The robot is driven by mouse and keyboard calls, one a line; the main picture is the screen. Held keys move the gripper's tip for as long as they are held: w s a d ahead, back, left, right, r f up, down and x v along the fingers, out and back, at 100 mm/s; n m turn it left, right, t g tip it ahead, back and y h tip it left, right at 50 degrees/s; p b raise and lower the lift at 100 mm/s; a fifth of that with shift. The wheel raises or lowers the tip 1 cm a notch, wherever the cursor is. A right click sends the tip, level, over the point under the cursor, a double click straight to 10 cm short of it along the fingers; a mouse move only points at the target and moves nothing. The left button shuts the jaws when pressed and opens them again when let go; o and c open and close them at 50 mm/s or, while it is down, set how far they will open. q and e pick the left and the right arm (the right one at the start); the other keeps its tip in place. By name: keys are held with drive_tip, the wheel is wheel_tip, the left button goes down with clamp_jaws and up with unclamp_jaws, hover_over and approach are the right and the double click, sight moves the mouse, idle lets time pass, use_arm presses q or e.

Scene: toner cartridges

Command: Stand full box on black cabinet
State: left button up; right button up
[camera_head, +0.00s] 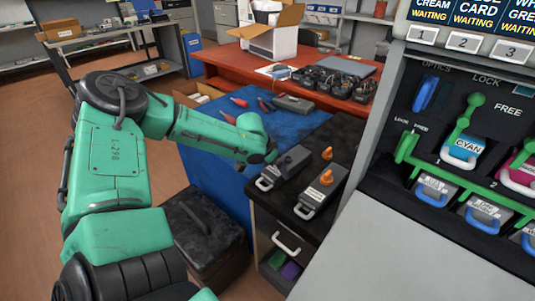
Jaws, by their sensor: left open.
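The black cabinet (318,222) stands in the middle, with a dark top and a white handle on its front. Several grey boxes with blue handles, such as one at the left (435,189), sit in the machine's lower row. I cannot tell which box is full.
The machine (388,108) at right has green levers and a cyan cartridge (463,150). A blue-topped bench (225,160) with tools is behind the cabinet. A red table (222,62) holds an open carton and dark parts. A black case (205,235) stands on the floor left of the cabinet.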

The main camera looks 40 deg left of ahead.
use_arm(q)
drive_tip(key=p+v, duration=0.6)
drive_tip(key=v, duration=0.7)
drive_tip(key=shift+d, duration=0.1)
